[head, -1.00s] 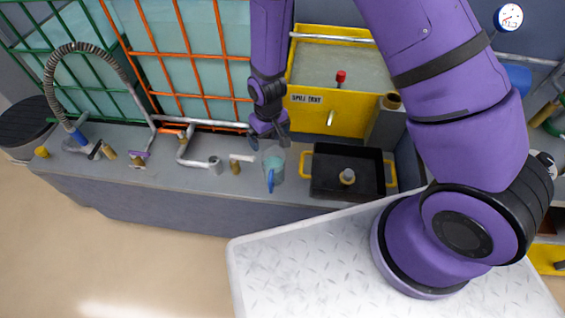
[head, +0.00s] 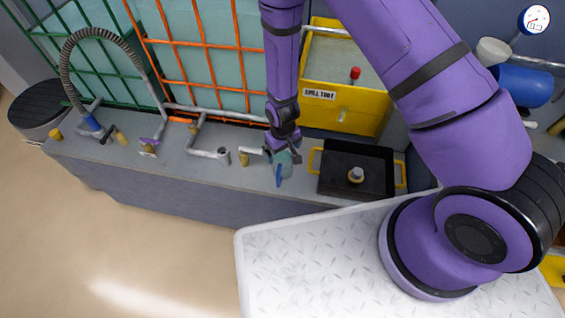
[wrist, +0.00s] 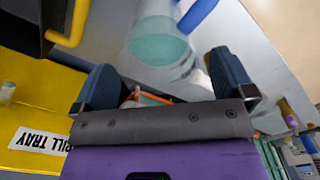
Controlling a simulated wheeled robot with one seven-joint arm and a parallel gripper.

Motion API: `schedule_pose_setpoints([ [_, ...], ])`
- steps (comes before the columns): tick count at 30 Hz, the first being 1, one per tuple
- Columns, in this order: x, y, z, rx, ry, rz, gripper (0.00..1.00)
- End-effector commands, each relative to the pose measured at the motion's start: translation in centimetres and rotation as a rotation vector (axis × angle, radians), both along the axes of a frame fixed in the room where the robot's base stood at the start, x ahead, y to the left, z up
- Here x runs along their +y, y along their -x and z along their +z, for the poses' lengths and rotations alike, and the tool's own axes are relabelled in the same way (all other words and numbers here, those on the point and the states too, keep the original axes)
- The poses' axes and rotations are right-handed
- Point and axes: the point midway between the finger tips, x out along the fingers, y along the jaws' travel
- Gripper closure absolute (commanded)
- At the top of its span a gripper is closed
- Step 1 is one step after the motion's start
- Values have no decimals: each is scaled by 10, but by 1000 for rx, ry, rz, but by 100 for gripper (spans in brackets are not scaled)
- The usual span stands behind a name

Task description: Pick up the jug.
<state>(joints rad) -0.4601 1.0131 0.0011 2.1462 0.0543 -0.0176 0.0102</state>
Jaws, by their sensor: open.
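The jug (head: 285,167) is a clear vessel with teal liquid and a blue handle on its front side. It stands on the grey ledge (head: 212,176), left of the black tray. My gripper (head: 283,148) is just above and behind the jug in the head view and partly covers it. In the wrist view the jug (wrist: 160,45) lies ahead of my gripper (wrist: 166,85), and its blue handle (wrist: 196,14) points up and right. The jaws are apart with nothing held between them. I cannot tell whether a finger touches the jug.
A black tray (head: 335,181) with yellow handles stands close right of the jug. A pipe fitting with a brass end (head: 244,158) is close left. The yellow spill tray (head: 345,113) is behind. A white diamond-plate surface (head: 320,260) is in front. Orange bars (head: 200,45) stand at the back.

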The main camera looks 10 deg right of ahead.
Motion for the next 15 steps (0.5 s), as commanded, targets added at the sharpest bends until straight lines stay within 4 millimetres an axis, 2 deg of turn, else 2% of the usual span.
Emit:
schedule_pose_setpoints([
  [6,-2,-1,-29,2,1,0,0],
  [10,-3,-1,-39,1,0,0,0],
  [15,-2,-1,-41,0,0,0,0],
])
